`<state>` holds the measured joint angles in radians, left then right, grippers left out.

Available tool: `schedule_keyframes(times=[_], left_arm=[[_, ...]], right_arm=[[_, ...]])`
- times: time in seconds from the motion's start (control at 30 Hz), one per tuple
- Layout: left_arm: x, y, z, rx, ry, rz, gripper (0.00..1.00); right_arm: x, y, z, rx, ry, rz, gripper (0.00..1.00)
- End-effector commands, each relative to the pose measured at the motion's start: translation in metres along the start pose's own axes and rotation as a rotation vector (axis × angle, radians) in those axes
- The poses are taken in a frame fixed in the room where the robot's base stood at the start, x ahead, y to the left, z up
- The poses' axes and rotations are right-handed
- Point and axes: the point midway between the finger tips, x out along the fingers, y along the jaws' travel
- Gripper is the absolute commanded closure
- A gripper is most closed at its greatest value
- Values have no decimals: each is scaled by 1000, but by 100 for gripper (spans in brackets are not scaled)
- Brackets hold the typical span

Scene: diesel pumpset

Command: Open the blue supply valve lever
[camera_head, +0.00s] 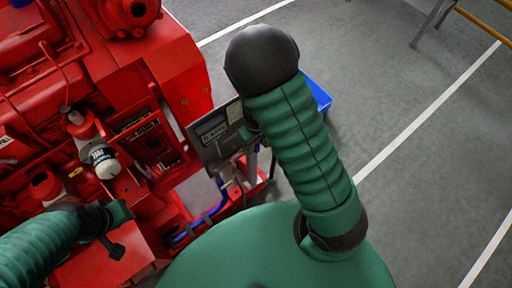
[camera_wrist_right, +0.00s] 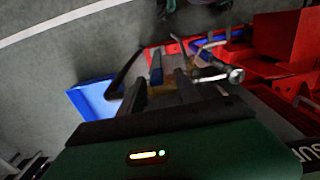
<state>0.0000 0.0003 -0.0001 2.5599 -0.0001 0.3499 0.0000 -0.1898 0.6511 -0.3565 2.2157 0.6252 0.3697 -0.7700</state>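In the head view my own green right arm hides most of that gripper and the lever. My left gripper (camera_head: 116,229) is low at the left of the head view, over the red machine; its finger opening is unclear.
The red pumpset (camera_head: 150,65) fills the left side, with a grey control panel (camera_head: 215,132) at its edge. A metal rod with a round end (camera_wrist_right: 235,75) lies close right of my right fingers. A blue tray (camera_wrist_right: 95,100) is on the grey floor, which is otherwise largely clear.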

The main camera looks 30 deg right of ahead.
Motion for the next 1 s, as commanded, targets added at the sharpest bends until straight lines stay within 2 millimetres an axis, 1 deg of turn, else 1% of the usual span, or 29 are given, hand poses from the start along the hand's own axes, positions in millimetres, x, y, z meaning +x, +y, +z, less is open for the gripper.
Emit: schedule_keyframes(times=[0.03, 0.13, 0.23, 0.43, 0.73, 1.0], left_arm=[[4, 0, 1, 0, 0, 0, 73], [5, 0, 1, 0, 0, 0, 73], [5, 0, 1, 0, 0, 0, 73], [5, 0, 1, 0, 0, 0, 73], [5, 0, 1, 0, 0, 0, 73], [5, 0, 1, 0, 0, 0, 73]], right_arm=[[10, 1, 0, 3, -2, -1, 60], [19, 1, 0, 2, 0, 0, 60], [22, 2, -1, 2, 1, -2, 60], [21, 1, -1, 1, 1, -1, 60], [21, 0, -1, 1, 1, -1, 99], [21, 0, -1, 1, 2, -2, 100]])
